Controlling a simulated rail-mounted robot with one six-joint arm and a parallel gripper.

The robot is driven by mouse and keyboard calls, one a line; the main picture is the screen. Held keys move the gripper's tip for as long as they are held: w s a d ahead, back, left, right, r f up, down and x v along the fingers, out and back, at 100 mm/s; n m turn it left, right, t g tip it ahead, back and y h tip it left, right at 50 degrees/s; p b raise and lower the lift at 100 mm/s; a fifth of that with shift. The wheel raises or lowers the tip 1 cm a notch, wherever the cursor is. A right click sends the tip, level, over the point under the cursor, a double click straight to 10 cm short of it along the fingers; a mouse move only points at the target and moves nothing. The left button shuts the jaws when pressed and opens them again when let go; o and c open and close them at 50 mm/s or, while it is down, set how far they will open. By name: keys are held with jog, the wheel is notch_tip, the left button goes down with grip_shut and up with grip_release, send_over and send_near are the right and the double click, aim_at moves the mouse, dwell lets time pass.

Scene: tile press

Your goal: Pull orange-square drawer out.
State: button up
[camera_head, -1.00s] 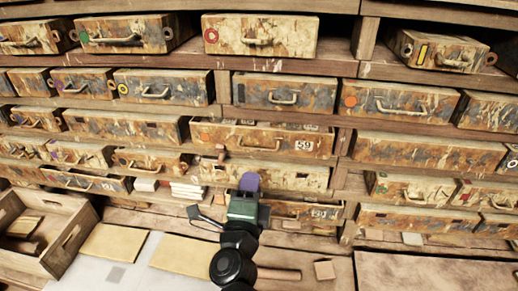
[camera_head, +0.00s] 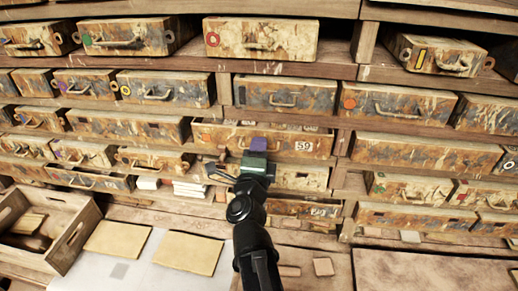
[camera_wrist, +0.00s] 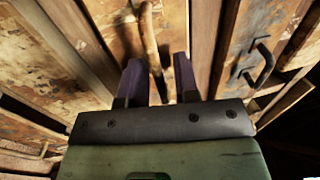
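My gripper (camera_head: 258,146) is in front of the worn drawer labelled 59 (camera_head: 318,147), in the middle of the head view. This drawer has a small orange mark near its left end, too small to tell its shape. It stands out a little, with pale pieces showing inside its top. In the wrist view, the two purple fingers of my gripper (camera_wrist: 159,68) are apart. A curved metal handle (camera_wrist: 150,38) passes between the fingertips, with gaps at both sides. In the head view my gripper hides the 59 drawer's handle.
A drawer with an orange disc (camera_head: 350,102) is up to the right, and one with a red ring (camera_head: 270,38) is above. A wooden crate (camera_head: 72,244) and tan boards (camera_head: 188,254) lie on the bench below. Another dark handle (camera_wrist: 262,65) shows in the wrist view.

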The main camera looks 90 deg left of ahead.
grip_shut()
